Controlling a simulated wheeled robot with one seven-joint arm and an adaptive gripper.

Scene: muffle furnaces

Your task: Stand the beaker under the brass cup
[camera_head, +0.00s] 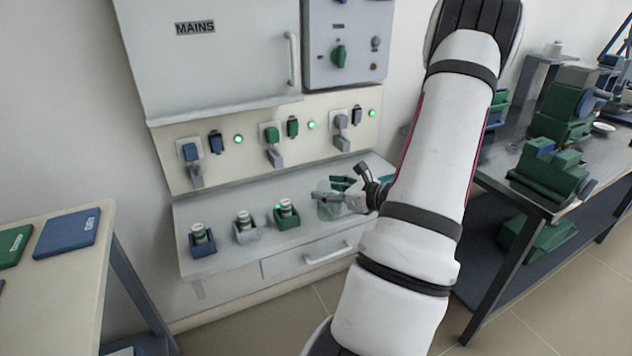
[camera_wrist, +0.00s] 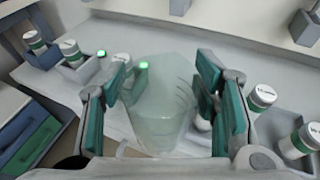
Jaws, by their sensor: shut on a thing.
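The clear, greenish beaker (camera_wrist: 160,108) stands out in the wrist view between the two teal-padded fingers of my gripper (camera_wrist: 160,92). My gripper is shut on it. In the head view the beaker (camera_head: 328,207) is a faint see-through shape at my gripper (camera_head: 343,194), over the right part of the grey bench shelf. The arm hides the shelf's right end. Whether the beaker touches the shelf cannot be told. I make out no brass cup in either view.
White-capped jars stand in a blue holder (camera_head: 203,246), a grey holder (camera_head: 246,235) and a green holder (camera_head: 287,221) left of the gripper. More jars (camera_wrist: 262,98) stand close right of the fingers. Sockets with plugs (camera_head: 272,135) line the panel above. A drawer (camera_head: 310,262) lies below.

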